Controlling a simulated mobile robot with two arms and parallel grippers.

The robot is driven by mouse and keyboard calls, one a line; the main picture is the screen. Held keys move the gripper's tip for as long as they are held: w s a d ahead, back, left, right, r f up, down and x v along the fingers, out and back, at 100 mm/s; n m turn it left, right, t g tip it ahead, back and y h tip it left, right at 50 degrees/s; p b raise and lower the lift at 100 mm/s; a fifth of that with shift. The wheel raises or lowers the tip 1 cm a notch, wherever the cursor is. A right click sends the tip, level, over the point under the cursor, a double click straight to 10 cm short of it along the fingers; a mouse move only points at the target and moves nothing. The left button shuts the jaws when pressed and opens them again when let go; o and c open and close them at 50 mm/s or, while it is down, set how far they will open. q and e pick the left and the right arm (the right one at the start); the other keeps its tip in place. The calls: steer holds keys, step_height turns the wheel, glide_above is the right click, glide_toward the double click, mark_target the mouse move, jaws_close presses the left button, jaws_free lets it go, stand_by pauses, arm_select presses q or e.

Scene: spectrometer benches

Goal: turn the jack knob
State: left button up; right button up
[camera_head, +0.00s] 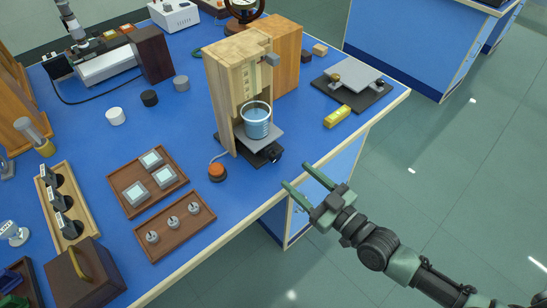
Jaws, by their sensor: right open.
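A small jack with a grey top plate (266,137) and dark base stands at the foot of a wooden tower near the bench's front edge. A glass beaker (256,120) with blue liquid is upright on the plate. The dark jack knob (276,155) sticks out at the front right of the jack's base. My right gripper (296,175) is open and empty, with its two green fingers spread. Its tips appear just below and right of the knob in the picture, apart from it, near the bench edge. My left gripper does not show.
The wooden tower (222,95) rises behind the beaker. An orange button (217,171) sits left of the jack. A yellow block (337,116) lies to the right. Wooden trays (182,238) with small parts lie at left. Bare blue bench shows between jack and block.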

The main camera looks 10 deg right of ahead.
mark_target(277, 158)
steer(key=x, duration=0.7)
steer(key=shift+w+a, duration=0.1)
steer(key=shift+w, duration=0.15)
jaws_close()
